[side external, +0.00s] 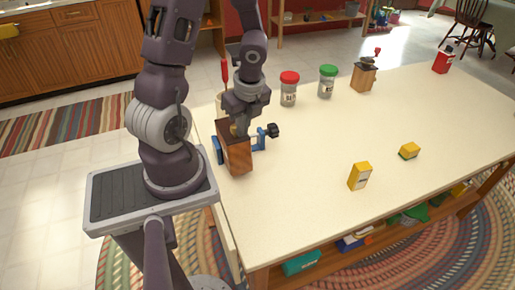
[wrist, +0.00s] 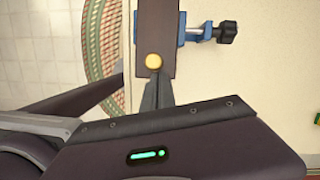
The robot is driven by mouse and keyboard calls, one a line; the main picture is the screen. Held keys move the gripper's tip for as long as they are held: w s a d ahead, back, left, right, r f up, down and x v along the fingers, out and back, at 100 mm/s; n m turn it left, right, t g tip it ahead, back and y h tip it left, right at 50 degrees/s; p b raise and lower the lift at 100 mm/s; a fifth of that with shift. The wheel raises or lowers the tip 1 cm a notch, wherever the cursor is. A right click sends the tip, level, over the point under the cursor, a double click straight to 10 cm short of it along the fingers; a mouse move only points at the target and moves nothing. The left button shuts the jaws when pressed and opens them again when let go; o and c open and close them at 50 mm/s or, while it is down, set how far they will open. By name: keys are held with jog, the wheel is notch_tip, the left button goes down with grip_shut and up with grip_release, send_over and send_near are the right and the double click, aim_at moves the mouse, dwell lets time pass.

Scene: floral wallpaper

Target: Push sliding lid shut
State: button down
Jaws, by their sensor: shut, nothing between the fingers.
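A brown wooden box (side external: 236,157) stands near the table's left edge, with a blue clamp (side external: 261,138) beside it. In the wrist view the box's dark top (wrist: 155,28) carries a round yellow knob (wrist: 155,62), near the end closest to my gripper, and the clamp (wrist: 200,32) shows to the right. My gripper (wrist: 156,80) is shut and empty, its fingertips right by the knob. I cannot tell whether they touch it. In the side view my gripper (side external: 240,122) is over the box and hides part of its top. The lid's gap is not clear.
A red-lidded jar (side external: 288,92), a green-lidded jar (side external: 327,84) and a wooden grinder (side external: 365,76) stand along the back. The table (side external: 310,140) is clear in the middle.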

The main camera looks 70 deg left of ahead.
jog(key=w+d+r, duration=0.2)
jog(key=d+r, duration=0.4)
jog(key=r, duration=0.4)
jog(key=s+d+r+n+t+h, duration=0.2)
jog(key=s+d+r+n+t, duration=0.4)
jog(key=d+r+n, duration=0.4)
jog(key=d+n, duration=0.2)
jog(key=n, duration=0.3)
jog(key=shift+r+h, duration=0.3)
jog(key=shift+r, duration=0.1)
jog(key=shift+a, duration=0.1)
dwell(0.6)
